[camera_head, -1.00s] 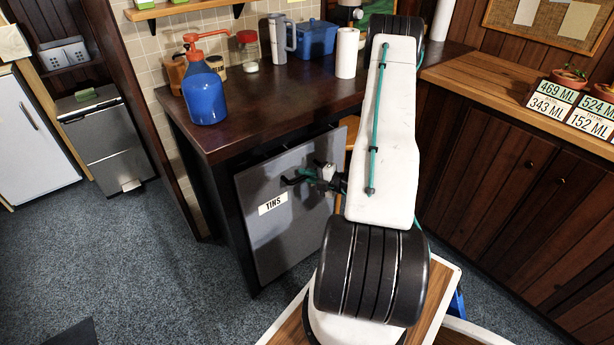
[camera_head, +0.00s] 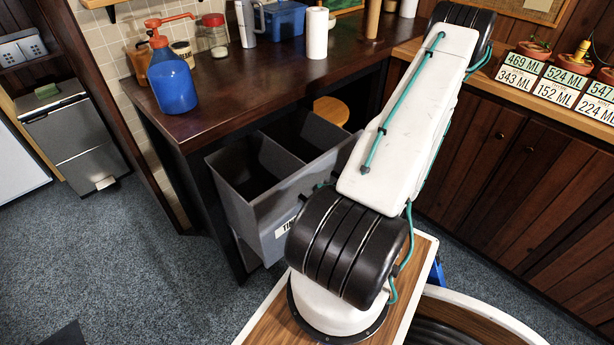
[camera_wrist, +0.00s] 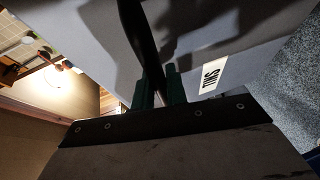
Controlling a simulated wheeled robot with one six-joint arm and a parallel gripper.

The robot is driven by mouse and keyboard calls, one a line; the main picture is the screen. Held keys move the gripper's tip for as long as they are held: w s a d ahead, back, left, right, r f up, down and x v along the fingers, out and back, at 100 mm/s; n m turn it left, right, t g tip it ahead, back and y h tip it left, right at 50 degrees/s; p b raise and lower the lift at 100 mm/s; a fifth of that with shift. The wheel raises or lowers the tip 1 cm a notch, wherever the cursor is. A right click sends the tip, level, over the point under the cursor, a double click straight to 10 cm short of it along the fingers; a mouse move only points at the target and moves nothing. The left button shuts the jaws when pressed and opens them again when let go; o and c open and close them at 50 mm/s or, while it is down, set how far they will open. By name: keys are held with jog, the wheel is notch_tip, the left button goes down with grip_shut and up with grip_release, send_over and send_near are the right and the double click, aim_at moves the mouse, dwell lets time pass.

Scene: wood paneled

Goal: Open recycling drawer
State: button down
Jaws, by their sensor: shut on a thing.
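The grey recycling drawer (camera_head: 268,205) stands pulled out from under the dark wooden counter. Its two open-topped compartments show, and both look empty. Its front carries a white "TINS" label (camera_head: 284,228), partly hidden by my arm. In the wrist view the grey drawer front (camera_wrist: 235,35) fills much of the upper part, with the label (camera_wrist: 214,77) to the right. My gripper (camera_wrist: 158,88) is shut on the dark drawer handle (camera_wrist: 142,35), which runs up between its fingers. In the head view my arm hides most of the gripper and handle.
The counter (camera_head: 240,95) holds a blue pump bottle (camera_head: 172,80), a paper roll (camera_head: 317,35) and a blue box (camera_head: 285,18). A wooden stool (camera_head: 331,110) stands behind the drawer. Wooden cabinets (camera_head: 510,155) line the right.

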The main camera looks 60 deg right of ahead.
jog(key=s+a, duration=0.2)
jog(key=s, duration=0.6)
jog(key=shift+s, duration=0.25)
jog(key=c, duration=1.4)
grip_release()
jog(key=v, duration=0.7)
jog(key=shift+s, duration=0.4)
jog(key=shift+r, duration=0.1)
